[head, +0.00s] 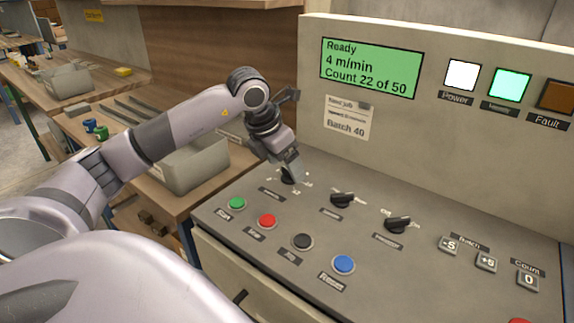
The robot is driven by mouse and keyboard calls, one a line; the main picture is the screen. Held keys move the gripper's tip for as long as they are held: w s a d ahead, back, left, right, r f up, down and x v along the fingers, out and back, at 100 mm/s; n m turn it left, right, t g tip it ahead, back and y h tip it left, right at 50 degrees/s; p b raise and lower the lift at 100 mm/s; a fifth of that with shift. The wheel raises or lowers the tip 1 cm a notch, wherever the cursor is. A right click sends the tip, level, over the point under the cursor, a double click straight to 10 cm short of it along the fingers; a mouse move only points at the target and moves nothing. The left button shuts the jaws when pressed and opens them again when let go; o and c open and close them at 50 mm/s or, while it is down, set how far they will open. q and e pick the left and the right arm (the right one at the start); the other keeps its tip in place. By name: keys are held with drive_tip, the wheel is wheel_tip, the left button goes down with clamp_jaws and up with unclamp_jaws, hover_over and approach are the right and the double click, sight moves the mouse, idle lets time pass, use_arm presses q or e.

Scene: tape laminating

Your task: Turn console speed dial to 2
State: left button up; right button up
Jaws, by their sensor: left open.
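The console (375,255) has a sloped grey panel with three black dials. The leftmost dial (287,179) is mostly hidden under my left gripper (292,172); its label and pointer are too small or covered to read. My left gripper is open and points down at this dial, with its fingers at or just above it; I cannot tell whether they touch it. The green display (370,68) reads "Ready", "4 m/min" and "Count 22 of 50". The middle dial (343,199) and the right dial (397,224) are clear of the gripper. My right gripper is not in view.
Green (237,203), red (267,221), black (302,242) and blue (344,265) buttons lie in front of the dials. Batch and count keys (486,262) are at right. The upright display panel stands behind. A grey bin (190,166) is on the bench at left.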

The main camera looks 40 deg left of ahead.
use_arm(q)
drive_tip(key=shift+x, duration=0.75)
drive_tip(key=c, duration=1)
drive_tip(key=shift+c, duration=0.2)
drive_tip(key=shift+r+n, duration=0.1)
drive_tip(key=shift+n, duration=0.3)
drive_tip(key=n+y, duration=0.1)
drive_tip(key=n, duration=0.1)
drive_tip(key=n+y, duration=0.1)
drive_tip(key=n, duration=0.1)
drive_tip(key=shift+d, duration=0.3)
drive_tip(key=n, duration=0.2)
drive_tip(key=n+y, duration=0.1)
drive_tip(key=n, duration=0.2)
drive_tip(key=shift+w+d+g+y, duration=0.1)
drive_tip(key=shift+w+g+y, duration=0.05)
drive_tip(key=shift+g+y, duration=0.2)
drive_tip(key=shift+n, duration=0.3)
